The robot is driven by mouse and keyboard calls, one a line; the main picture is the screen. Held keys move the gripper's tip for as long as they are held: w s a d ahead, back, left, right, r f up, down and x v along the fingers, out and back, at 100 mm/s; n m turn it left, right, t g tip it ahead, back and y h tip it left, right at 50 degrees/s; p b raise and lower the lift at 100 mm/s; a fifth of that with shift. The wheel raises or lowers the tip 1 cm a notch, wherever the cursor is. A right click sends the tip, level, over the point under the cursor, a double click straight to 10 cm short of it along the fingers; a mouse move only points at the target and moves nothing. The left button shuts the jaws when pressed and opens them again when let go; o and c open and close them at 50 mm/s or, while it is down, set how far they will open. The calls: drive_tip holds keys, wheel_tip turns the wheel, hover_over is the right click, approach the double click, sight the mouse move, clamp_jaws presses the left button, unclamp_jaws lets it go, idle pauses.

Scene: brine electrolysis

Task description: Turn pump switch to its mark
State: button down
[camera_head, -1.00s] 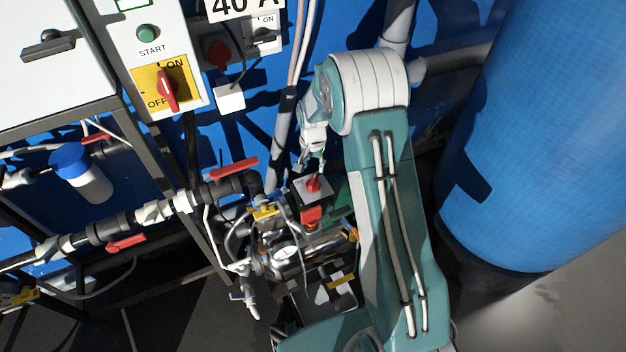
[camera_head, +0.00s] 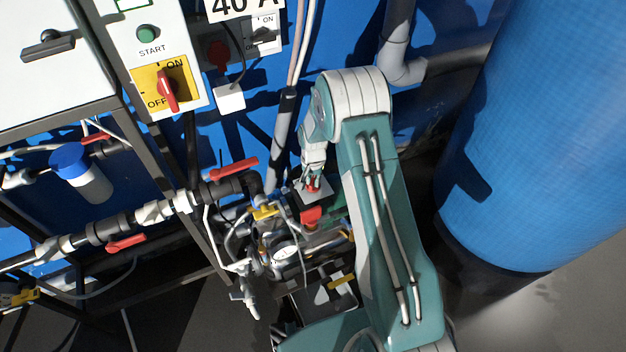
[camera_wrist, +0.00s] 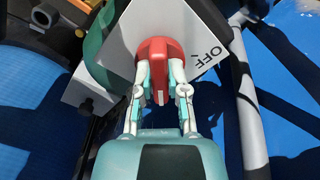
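The pump switch is a red knob (camera_wrist: 158,52) on a pale box (camera_wrist: 192,28) with the word OFF printed to its right in the wrist view. The knob points toward my palm in that view. In the head view the red knob (camera_head: 313,187) is partly covered by my fingers. My gripper (camera_wrist: 160,80) is at the knob, with one finger on each side of it. The fingers lie very close to the knob's sides; whether they press on it cannot be told. The box's mark for the other position is not visible.
A red handle (camera_head: 311,215) sits just below the switch, among piping and a gauge (camera_head: 285,254). A panel with a START button (camera_head: 147,33) and a red ON/OFF switch (camera_head: 167,90) stands at upper left. A large blue tank (camera_head: 540,140) stands at right.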

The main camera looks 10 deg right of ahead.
drive_tip(key=shift+n, duration=0.3)
drive_tip(key=n, duration=0.3)
drive_tip(key=shift+n, duration=0.3)
drive_tip(key=n, duration=0.4)
drive_tip(key=shift+n, duration=0.3)
drive_tip(key=n, duration=0.9)
idle(0.3)
drive_tip(key=c, duration=0.6)
unclamp_jaws()
drive_tip(key=shift+f, duration=0.1)
drive_tip(key=shift+c, duration=0.2)
drive_tip(key=shift+w, duration=0.1)
